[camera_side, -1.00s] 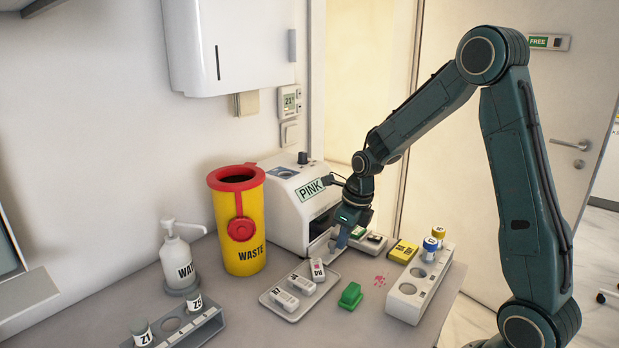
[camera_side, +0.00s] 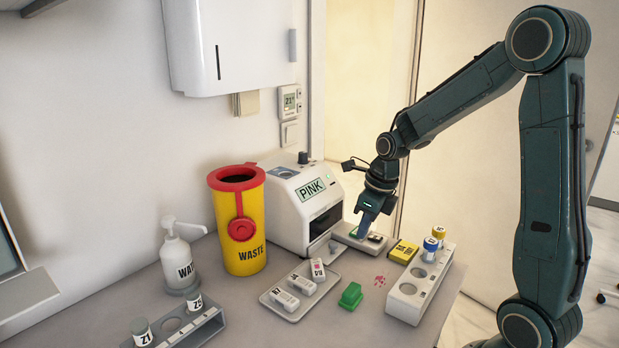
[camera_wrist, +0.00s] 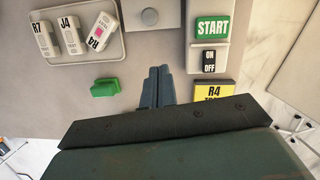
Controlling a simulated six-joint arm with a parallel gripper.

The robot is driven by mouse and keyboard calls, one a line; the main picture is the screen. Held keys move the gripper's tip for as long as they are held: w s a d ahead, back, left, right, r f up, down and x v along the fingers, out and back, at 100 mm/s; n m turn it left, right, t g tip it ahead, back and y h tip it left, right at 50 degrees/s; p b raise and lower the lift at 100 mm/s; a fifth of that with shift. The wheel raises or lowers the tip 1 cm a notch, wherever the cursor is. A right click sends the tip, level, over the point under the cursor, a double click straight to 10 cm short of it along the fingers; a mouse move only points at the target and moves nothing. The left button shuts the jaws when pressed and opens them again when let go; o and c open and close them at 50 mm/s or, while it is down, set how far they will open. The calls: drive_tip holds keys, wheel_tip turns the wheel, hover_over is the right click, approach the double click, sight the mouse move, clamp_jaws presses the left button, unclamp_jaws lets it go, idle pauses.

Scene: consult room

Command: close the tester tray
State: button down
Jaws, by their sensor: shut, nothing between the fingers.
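The white tester with the PINK label (camera_side: 287,205) stands against the wall with a dark opening in its front. Its grey tray (camera_side: 333,246) shows low at the front, with a small round knob (camera_wrist: 149,17) at the top of the wrist view. I cannot tell exactly how far the tray sticks out. My gripper (camera_side: 362,237) is shut and empty, to the right of the tray and apart from it. In the wrist view its fingers (camera_wrist: 158,72) point toward the knob side, with a clear gap between.
A button panel with START (camera_wrist: 212,28) and ON/OFF keys is close to my fingers. A yellow box (camera_side: 403,252), green block (camera_side: 351,296), white rack (camera_side: 408,299), grey tray of labelled pieces (camera_side: 277,309) and yellow waste bin (camera_side: 237,205) stand around.

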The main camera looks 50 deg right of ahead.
drive_tip(key=v, duration=0.6)
drive_tip(key=shift+s+a+r, duration=0.1)
drive_tip(key=shift+r, duration=0.05)
drive_tip(key=s+a+r+n+t, duration=0.1)
drive_tip(key=s+a+r+n, duration=0.2)
drive_tip(key=n, duration=1.4)
drive_tip(key=s+a+r+n+t, duration=0.2)
drive_tip(key=s+a+n, duration=0.8)
drive_tip(key=n, duration=0.7)
drive_tip(key=shift+s+r, duration=0.5)
drive_tip(key=shift+s, duration=0.7)
